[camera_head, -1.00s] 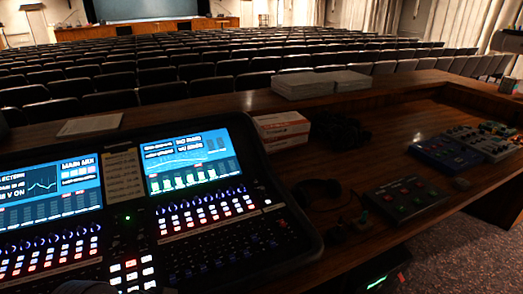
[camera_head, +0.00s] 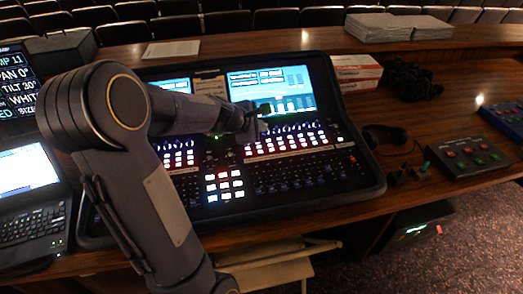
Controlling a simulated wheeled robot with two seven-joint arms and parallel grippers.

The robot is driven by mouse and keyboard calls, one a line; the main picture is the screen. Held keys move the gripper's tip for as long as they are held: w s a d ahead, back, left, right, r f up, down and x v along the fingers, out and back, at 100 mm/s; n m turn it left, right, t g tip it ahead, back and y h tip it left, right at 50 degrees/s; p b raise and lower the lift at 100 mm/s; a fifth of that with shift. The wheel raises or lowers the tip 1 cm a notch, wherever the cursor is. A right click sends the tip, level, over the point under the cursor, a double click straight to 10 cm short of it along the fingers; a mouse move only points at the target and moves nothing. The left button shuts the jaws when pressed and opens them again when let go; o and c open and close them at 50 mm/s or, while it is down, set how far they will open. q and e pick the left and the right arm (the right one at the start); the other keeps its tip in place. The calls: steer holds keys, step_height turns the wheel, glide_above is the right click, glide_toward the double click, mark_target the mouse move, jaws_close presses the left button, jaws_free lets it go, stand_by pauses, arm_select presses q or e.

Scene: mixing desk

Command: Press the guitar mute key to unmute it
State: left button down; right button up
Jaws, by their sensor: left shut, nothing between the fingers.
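The mixing desk (camera_head: 365,188) is a black console with lit screens and rows of small lit keys and knobs. Its right screen (camera_head: 292,88) is lit blue and white. A row of small red and white keys (camera_head: 290,144) lies below that screen. The labels are too small to read, so I cannot tell which key is the guitar mute. My left gripper (camera_head: 262,117) is shut and empty, over the desk at the lower left of the right screen. My left arm hides much of the desk's left half. My right gripper is not in view.
A laptop (camera_head: 30,222) stands at the left. White and red boxes (camera_head: 356,72), headphones (camera_head: 384,137) and a pedal box (camera_head: 466,156) lie right of the desk. Stacks of paper (camera_head: 378,27) sit on the back ledge.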

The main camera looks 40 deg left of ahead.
mark_target(260, 152)
arm_select(q)
steer(key=shift+w+a+f+n+y, duration=0.3)
steer(key=shift+a+f+n, duration=0.15)
steer(key=shift+a+n, duration=0.25)
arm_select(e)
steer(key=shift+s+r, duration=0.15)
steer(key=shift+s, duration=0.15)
arm_select(q)
steer(key=shift+f, duration=0.1)
